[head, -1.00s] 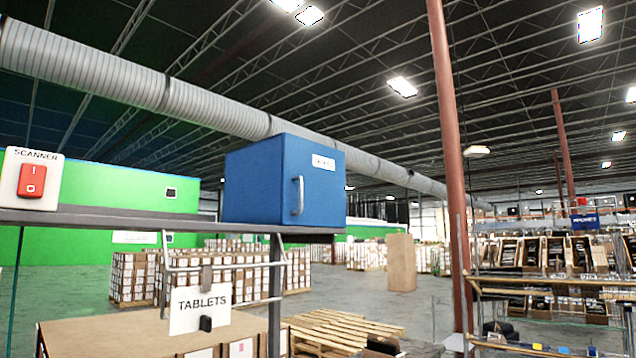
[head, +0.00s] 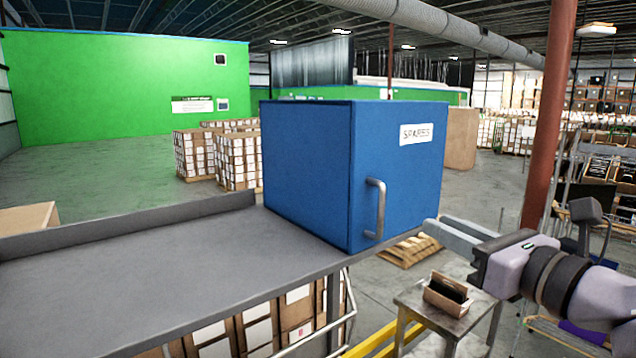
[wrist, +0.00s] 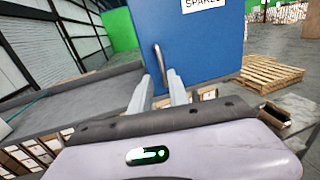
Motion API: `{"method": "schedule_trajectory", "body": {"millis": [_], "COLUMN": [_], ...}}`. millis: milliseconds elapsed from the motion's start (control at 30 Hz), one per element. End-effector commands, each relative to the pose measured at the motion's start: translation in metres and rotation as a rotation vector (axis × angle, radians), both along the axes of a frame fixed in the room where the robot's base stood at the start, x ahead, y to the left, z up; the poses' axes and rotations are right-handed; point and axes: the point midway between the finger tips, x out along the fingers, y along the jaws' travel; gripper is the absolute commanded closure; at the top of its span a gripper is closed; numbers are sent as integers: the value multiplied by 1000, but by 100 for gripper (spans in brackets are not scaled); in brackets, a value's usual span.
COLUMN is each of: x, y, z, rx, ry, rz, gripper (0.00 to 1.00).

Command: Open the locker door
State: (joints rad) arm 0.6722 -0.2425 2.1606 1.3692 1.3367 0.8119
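The blue locker (head: 305,170) stands on a grey shelf, its door (head: 405,190) closed. The door carries a SPARES label (head: 416,134) and a vertical metal handle (head: 376,208) near its lower left edge. My gripper (head: 434,224) is to the right of the handle in the head view, with a visible gap between them. In the wrist view my gripper (wrist: 159,77) has its two fingers apart and nothing between them. The handle (wrist: 160,62) lines up with the gap between the fingertips, ahead of them. The locker's top is cut off there.
A small table (head: 445,310) with an open box (head: 448,292) stands below my arm. A red column (head: 548,110) rises behind. Pallets and stacked cartons stand farther off.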

Motion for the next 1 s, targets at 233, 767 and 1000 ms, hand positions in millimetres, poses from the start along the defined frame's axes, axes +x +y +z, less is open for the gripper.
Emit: {"method": "schedule_trajectory", "body": {"millis": [233, 767, 1000], "x": [68, 138, 138], "y": [34, 65, 65], "z": [0, -1, -1], "rx": [-1, -5, -5], "ry": [4, 2, 2], "rz": [9, 2, 2], "gripper": [79, 79, 85]}}
